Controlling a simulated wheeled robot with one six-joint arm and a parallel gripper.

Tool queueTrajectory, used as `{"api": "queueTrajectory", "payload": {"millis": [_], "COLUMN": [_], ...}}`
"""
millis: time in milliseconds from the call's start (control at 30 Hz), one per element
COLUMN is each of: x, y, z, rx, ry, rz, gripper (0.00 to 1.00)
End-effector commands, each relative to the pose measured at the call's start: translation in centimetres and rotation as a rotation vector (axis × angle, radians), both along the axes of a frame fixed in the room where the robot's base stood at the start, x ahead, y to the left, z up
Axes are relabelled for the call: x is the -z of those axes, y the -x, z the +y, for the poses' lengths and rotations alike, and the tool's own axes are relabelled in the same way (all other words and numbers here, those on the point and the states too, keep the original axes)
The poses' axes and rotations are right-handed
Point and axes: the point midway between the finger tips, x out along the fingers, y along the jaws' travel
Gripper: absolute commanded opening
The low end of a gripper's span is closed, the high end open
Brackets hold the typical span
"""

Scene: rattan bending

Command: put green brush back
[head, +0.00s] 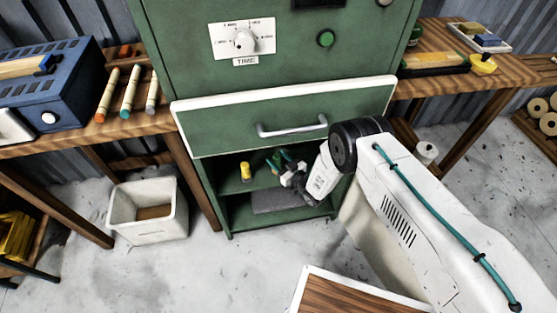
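A small dark green object (276,163), possibly the green brush, shows on the upper shelf inside the green cabinet, right beside my gripper (284,178). Its shape is too small to make out, and my gripper partly covers it. My gripper reaches into the open space under the cabinet's drawer (225,130). The fingers are small and dark against the shelf, so I cannot tell whether they are open or shut, or whether they touch the green object. A pale stick with a teal-green end (129,92) lies on the left bench between an orange-ended and a grey-ended one.
A yellow item (246,172) stands on the shelf left of my gripper. The drawer with its handle hangs just above my wrist. A white bin (148,209) stands on the floor at left. A wood-topped surface (345,296) lies in front.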

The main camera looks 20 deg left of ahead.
Motion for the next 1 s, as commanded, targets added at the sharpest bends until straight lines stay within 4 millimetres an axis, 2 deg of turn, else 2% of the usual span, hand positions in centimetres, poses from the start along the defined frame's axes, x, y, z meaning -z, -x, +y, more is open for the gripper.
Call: {"api": "queueTrajectory", "payload": {"millis": [167,500,700,1000], "x": [-0.2,-0.3,-0.3,-0.3], "y": [0.3,3.6,5.1,5.8], "z": [-0.7,-6.8,-9.6,-10.6], "rx": [0.001,0.002,0.002,0.0], "ry": [0.001,0.0,0.0,0.0], "rz": [0.002,0.004,0.001,0.0], "gripper": [0.5,0.5,0.5,0.5]}}
